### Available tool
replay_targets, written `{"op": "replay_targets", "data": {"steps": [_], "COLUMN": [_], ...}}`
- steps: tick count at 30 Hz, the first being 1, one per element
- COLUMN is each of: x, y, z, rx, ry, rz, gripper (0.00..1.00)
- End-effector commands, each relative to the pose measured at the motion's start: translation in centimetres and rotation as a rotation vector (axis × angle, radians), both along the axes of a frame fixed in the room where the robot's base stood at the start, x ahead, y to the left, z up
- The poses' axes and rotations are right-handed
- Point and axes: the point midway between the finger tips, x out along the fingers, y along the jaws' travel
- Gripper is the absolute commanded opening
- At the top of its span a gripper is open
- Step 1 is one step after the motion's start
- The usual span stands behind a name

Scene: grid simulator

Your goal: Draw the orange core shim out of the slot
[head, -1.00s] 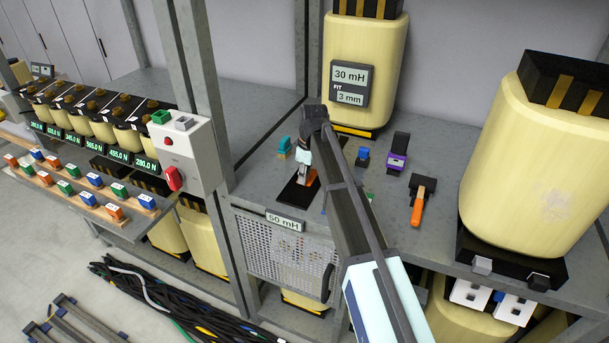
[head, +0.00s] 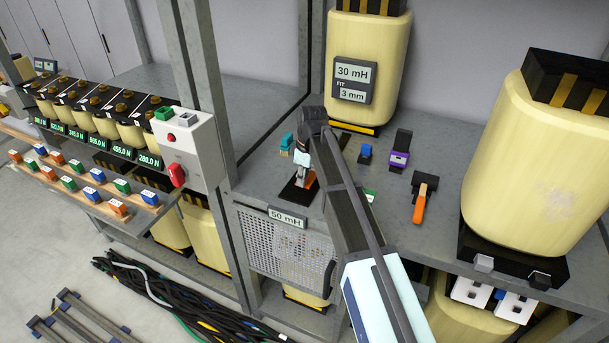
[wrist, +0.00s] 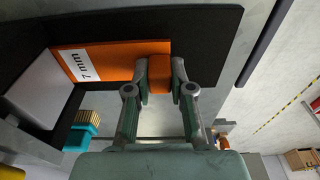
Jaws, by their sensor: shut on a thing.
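My gripper (wrist: 160,84) is shut on this tab, one finger on either side. The shim lies along a black base (wrist: 212,38); I cannot tell how deep it sits in the slot. In the head view my gripper (head: 303,172) is low over the black plate (head: 293,194), and a bit of orange shim (head: 310,180) shows beside it. My arm hides part of the bench there.
Large cream coils (head: 530,170) stand at right and back. A control box (head: 188,150) hangs on the left post.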

Motion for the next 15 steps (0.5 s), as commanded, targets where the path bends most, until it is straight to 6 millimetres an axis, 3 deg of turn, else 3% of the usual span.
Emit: {"op": "replay_targets", "data": {"steps": [15], "x": [-1.8], "y": [0.6], "z": [0.0], "rx": [0.000], "ry": [0.000], "rz": [-0.001], "gripper": [0.00]}}
